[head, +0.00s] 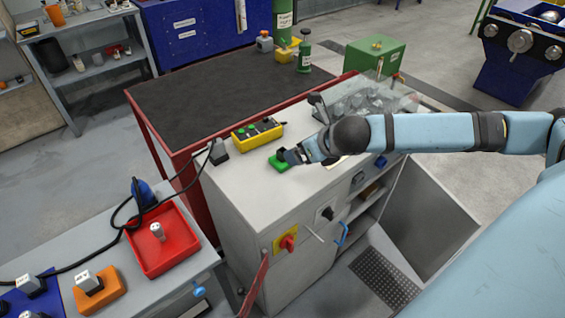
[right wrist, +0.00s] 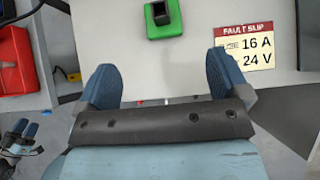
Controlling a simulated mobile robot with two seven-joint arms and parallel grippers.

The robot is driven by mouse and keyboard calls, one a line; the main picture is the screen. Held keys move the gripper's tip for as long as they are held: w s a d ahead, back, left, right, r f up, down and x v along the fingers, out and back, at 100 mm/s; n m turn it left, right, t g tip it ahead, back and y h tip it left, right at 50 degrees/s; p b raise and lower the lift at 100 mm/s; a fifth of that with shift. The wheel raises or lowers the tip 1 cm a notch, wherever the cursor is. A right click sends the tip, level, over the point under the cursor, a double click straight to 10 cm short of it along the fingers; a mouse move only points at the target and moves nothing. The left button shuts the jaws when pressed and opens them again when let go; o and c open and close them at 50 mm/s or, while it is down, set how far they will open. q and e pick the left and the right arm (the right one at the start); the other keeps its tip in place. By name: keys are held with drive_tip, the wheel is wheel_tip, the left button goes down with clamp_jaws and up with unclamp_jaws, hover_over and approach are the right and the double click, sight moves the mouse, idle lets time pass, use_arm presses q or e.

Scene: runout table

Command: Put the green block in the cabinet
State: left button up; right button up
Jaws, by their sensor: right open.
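The green block (head: 275,165) lies on the pale top of the cabinet (head: 246,197), near its middle. In the right wrist view the green block (right wrist: 185,20) is at the top edge, with a black part on it. The cabinet's front is open, showing shelves (head: 366,200), and a grey door (head: 430,225) stands swung out. My right gripper (head: 291,156) is low over the top beside the block and partly hides it. In the right wrist view its fingers (right wrist: 160,68) are spread with nothing between them; the block is beyond the tips.
A fault slip (right wrist: 244,48) lies right of the block. A yellow button box (head: 257,134) and clear-covered parts (head: 370,104) stand farther back. A red tray (head: 162,240) is on the left bench. A red-yellow switch (head: 286,242) juts from the cabinet front.

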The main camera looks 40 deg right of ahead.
sight(282, 155)
drive_tip(key=x, duration=1.3)
drive_tip(key=shift+w+d+f+b, duration=0.1)
drive_tip(key=shift+w+f+b, duration=0.1)
drive_tip(key=shift+f+b, duration=0.15)
drive_tip(key=shift+r, duration=0.1)
drive_tip(key=shift+c, duration=0.2)
drive_tip(key=c, duration=1.1)
